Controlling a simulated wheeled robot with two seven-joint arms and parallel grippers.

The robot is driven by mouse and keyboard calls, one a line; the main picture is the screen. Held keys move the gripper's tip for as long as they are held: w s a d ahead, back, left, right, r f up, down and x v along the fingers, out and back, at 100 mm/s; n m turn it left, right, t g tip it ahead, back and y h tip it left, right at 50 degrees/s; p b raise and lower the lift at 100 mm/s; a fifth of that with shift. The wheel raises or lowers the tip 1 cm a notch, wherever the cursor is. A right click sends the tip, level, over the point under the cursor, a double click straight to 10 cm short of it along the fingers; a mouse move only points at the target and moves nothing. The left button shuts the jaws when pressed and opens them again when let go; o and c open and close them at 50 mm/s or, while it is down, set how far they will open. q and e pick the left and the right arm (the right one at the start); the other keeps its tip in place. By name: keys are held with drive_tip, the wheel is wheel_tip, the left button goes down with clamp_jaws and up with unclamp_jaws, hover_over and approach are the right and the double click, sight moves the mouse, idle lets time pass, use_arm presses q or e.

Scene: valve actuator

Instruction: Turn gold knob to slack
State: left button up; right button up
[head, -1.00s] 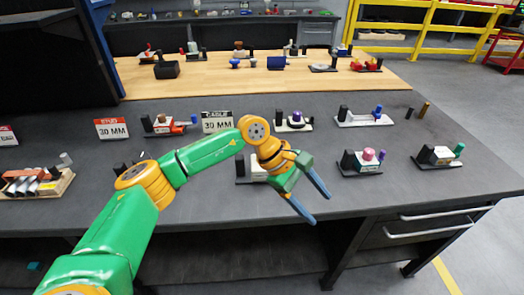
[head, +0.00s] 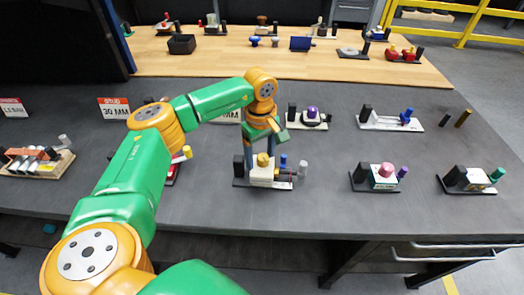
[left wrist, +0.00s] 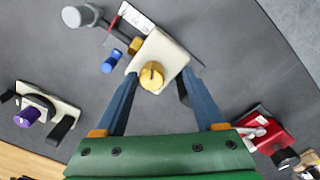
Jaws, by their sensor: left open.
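The gold knob (head: 263,160) sits on top of a cream block on a black base (head: 245,184), standing on the dark table. In the left wrist view the gold knob (left wrist: 152,76) is round with a dark slot, on the cream block (left wrist: 165,50). My left gripper (head: 262,158) points down over this unit. In the left wrist view its blue fingers (left wrist: 154,82) are spread, one on each side of the cream block, apart from the knob. Whether they touch the block cannot be told. My right gripper is not in view.
A unit with a pink knob (head: 386,170) stands to the right, and one with a purple knob (head: 312,112) behind. A red unit (left wrist: 267,130) is close by in the left wrist view.

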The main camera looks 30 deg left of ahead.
use_arm(q)
drive_tip(key=shift+w+f, duration=0.55)
drive_tip(key=shift+f, duration=0.05)
drive_tip(key=shift+w+f, duration=0.1)
drive_tip(key=shift+w, duration=0.1)
drive_tip(key=shift+c, duration=1.3)
drive_tip(key=shift+s+r, duration=0.2)
drive_tip(key=shift+s, duration=0.05)
clamp_jaws()
drive_tip(key=shift+w, duration=0.15)
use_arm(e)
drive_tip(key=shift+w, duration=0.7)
use_arm(q)
drive_tip(key=shift+f, duration=0.1)
drive_tip(key=shift+n, duration=0.9)
